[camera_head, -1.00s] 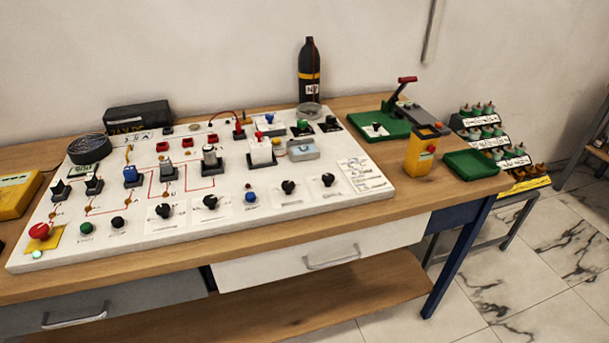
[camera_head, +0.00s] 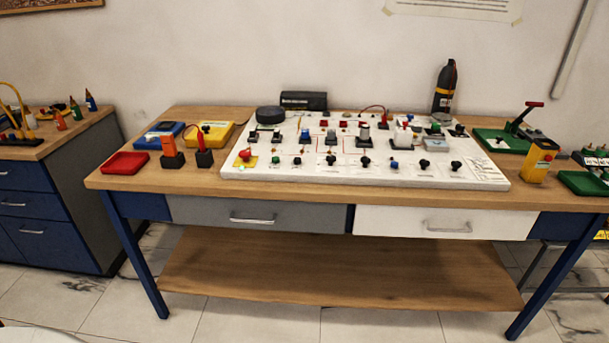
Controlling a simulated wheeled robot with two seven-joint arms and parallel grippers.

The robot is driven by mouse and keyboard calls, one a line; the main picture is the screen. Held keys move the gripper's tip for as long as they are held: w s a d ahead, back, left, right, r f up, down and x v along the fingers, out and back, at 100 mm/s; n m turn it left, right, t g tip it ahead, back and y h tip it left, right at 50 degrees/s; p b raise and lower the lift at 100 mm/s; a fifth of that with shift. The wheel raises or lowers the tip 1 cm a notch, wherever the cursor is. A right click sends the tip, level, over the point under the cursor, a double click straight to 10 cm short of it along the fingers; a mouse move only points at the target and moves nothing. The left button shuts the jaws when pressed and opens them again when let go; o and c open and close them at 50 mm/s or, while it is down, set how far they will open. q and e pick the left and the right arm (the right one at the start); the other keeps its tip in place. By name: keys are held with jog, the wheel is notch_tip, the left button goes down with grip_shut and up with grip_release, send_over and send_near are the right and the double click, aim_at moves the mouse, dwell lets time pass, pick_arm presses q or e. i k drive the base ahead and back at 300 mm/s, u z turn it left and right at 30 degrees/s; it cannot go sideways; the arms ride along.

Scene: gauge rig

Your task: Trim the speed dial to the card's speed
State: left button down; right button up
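A white control panel (camera_head: 272,174) lies on the wooden workbench (camera_head: 130,182). Several black knobs stand along its front, among them one at the middle (camera_head: 331,160), one right of it (camera_head: 365,162) and one near the right end (camera_head: 456,166). I cannot tell which is the speed dial; the labels are too small to read. A white printed sheet (camera_head: 482,170) lies at the panel's right end; I cannot tell if it is the card. Neither of my grippers shows in the view.
A red tray (camera_head: 125,163), orange and red upright tools (camera_head: 172,155), and blue and yellow devices stand left of the panel. A yellow box (camera_head: 538,160) and a green press (camera_head: 500,141) stand right. Floor in front is clear.

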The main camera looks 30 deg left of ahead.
aim_at(330, 159)
jog(key=u, duration=0.4)
jog(key=i, duration=0.45)
jog(key=u, duration=0.4)
